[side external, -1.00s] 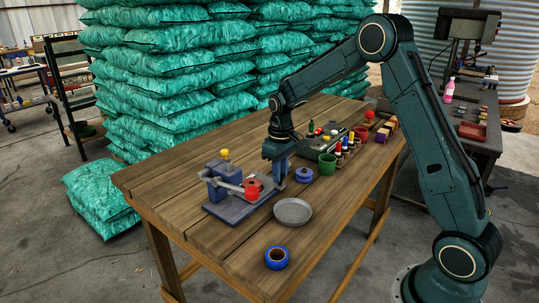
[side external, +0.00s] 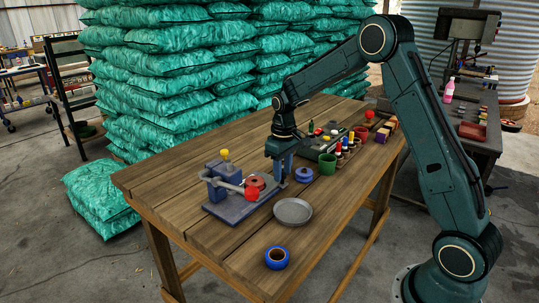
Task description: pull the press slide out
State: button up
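The press (side external: 226,207) is a blue-grey base with an upright block at its left and a yellow knob (side external: 225,154) on top. A grey lever ends in a red ball (side external: 252,194). A brownish-red disc (side external: 256,181) sits behind the ball at the press's right part. My gripper (side external: 281,182) points down right at the press's right end, close to the disc. The slide's outline and any contact with my fingers are too small to make out. I cannot tell whether the fingers are open or shut.
A grey round dish (side external: 293,212) lies in front of the press, and a blue ring (side external: 277,258) lies near the table's front. A blue lidded pot (side external: 304,175) and a green cup (side external: 327,164) stand right of my gripper. The wooden table (side external: 190,236) is bare at the front left.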

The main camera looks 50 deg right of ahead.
jog(key=o, duration=1.1)
jog(key=shift+o, duration=0.2)
jog(key=shift+r, duration=0.1)
jog(key=shift+r, duration=3.9)
